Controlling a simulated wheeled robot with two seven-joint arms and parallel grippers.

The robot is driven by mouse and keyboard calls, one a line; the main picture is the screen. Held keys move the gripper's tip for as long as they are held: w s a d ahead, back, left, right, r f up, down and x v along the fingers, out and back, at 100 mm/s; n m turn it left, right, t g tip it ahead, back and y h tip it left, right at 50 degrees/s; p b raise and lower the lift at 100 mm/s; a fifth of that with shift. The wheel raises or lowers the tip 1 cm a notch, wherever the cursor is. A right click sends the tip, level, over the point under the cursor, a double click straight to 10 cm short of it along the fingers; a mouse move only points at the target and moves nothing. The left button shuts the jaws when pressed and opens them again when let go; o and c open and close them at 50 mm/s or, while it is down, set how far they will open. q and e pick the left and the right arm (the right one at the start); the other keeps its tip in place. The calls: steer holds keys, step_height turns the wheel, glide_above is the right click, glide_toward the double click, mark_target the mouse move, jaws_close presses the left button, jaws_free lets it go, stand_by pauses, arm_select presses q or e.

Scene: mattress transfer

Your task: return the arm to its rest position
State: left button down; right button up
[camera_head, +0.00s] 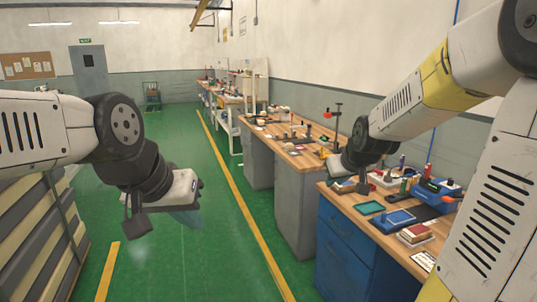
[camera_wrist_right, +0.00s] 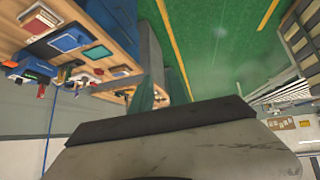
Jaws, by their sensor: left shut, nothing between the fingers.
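My left arm comes in from the left, over the green floor. Its gripper (camera_head: 186,216) points down beside the stack of striped mattresses, with greenish fingers shut and nothing between them. My right arm reaches in from the right over the workbench. Its gripper (camera_head: 345,180) is mostly hidden behind the wrist, close to the bench's left edge. In the right wrist view the gripper's grey body fills the lower middle, and the greenish finger shapes (camera_wrist_right: 160,93) beyond it are too unclear to show their spacing. No held object shows at either gripper.
Striped mattresses (camera_head: 30,240) are stacked at the left edge. A wooden workbench (camera_head: 350,205) with blue drawers stands at right, holding a blue vise (camera_head: 438,190), trays and books. More benches (camera_head: 275,135) run along the wall. The green aisle (camera_head: 190,260) between is clear.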

steer(key=s+a+r+m+g, duration=0.1)
steer(key=s+a+r, duration=0.1)
steer(key=s, duration=0.9)
steer(key=s+a+r+m+g+y, duration=0.1)
steer(key=s+a, duration=0.1)
steer(key=s, duration=1)
steer(key=shift+s+a+r, duration=0.3)
steer(key=shift+r, duration=0.1)
